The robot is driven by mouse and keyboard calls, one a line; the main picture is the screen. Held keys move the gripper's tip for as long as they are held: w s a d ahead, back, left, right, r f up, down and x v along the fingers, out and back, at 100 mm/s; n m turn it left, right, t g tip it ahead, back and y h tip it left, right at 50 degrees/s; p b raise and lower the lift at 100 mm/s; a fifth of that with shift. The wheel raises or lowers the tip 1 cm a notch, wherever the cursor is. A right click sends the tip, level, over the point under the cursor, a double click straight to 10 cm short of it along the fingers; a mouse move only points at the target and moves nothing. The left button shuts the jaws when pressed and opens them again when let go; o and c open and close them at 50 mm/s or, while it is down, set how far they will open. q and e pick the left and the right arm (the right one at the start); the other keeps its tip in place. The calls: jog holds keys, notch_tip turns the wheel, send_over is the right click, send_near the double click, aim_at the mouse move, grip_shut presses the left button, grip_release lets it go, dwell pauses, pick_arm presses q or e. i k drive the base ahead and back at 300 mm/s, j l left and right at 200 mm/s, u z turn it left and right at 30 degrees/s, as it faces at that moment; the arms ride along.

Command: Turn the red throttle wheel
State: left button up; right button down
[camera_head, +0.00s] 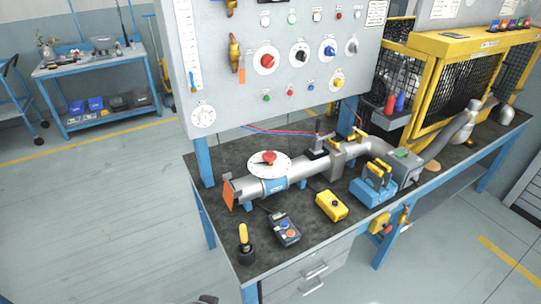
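A small red wheel (268,157) sits on a round white dial plate (256,167) on top of the left part of the grey pipe (309,168) on the bench. The pipe runs from an orange-edged open end (228,194) at the left towards the yellow guard. On the upright grey panel behind, a red round knob (266,61) sits on a white disc. Neither of my grippers shows. A small dark shape at the bottom edge is too cut off to identify.
In front of the pipe stand a black-based yellow-handled lever (244,245), a dark control box (284,230), a yellow box (331,206) and a blue block (371,193). A yellow mesh guard (443,46) stands at the right. Floor left of the bench is clear.

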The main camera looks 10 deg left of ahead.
aim_at(266, 157)
jog(key=l, duration=0.7)
jog(key=i+l+z, duration=0.1)
jog(key=l, duration=0.55)
jog(key=i+l, duration=0.1)
jog(key=l, duration=0.6)
jog(key=k+z, duration=0.05)
